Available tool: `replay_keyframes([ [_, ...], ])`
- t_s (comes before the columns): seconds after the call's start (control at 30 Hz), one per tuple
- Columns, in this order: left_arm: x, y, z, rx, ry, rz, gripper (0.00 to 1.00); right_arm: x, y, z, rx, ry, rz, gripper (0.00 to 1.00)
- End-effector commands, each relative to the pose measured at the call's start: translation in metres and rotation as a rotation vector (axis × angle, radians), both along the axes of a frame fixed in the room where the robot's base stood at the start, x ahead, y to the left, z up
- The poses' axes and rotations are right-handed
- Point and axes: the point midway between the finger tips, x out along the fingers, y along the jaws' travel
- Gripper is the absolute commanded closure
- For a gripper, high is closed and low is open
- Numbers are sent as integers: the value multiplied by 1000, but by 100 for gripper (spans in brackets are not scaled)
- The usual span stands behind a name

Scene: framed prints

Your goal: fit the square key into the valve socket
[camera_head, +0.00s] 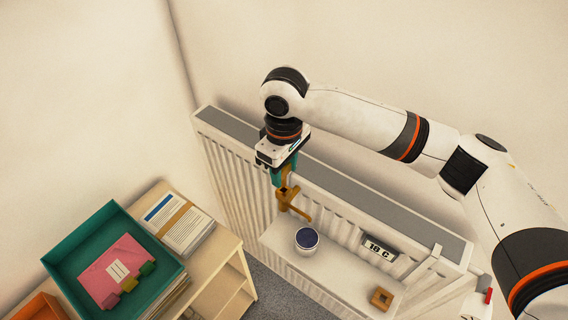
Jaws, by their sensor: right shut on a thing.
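My right gripper (284,178) hangs pointing down over the radiator's front edge. It is shut on a brass-coloured key (289,203), whose thin arm sticks out to the lower right. The key is held near the radiator's ribs, above the back left of the white shelf. I cannot tell whether it touches anything. A small brass-coloured square piece (381,298) with a dark opening lies on the shelf at the right. I cannot make out the valve socket for certain. My left gripper is not in view.
The white radiator (225,165) runs along the wall. Its shelf (335,272) holds a cup with a dark top (306,240); an "18 C" display (380,249) is behind. At left, a cabinet carries a teal tray (75,250) and a paper stack (178,222). The shelf's middle is bare.

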Motion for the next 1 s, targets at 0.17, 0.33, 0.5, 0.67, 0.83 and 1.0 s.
replay_keyframes([
  [0.17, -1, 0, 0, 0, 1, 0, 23, 0, 0, -7, 0, 1, 0, 81],
  [0.33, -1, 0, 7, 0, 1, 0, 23, 0, 0, -13, -2, 3, -1, 81],
  [0.5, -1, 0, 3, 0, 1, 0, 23, 0, 0, -22, 0, 1, -1, 81],
  [0.67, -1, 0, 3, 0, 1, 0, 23, 0, 0, -27, -1, 1, -1, 81],
  [0.83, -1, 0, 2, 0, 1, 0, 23, 0, 0, -31, 0, 0, 0, 81],
  [1.0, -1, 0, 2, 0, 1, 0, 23, 0, 0, -33, -1, 1, 0, 81],
])
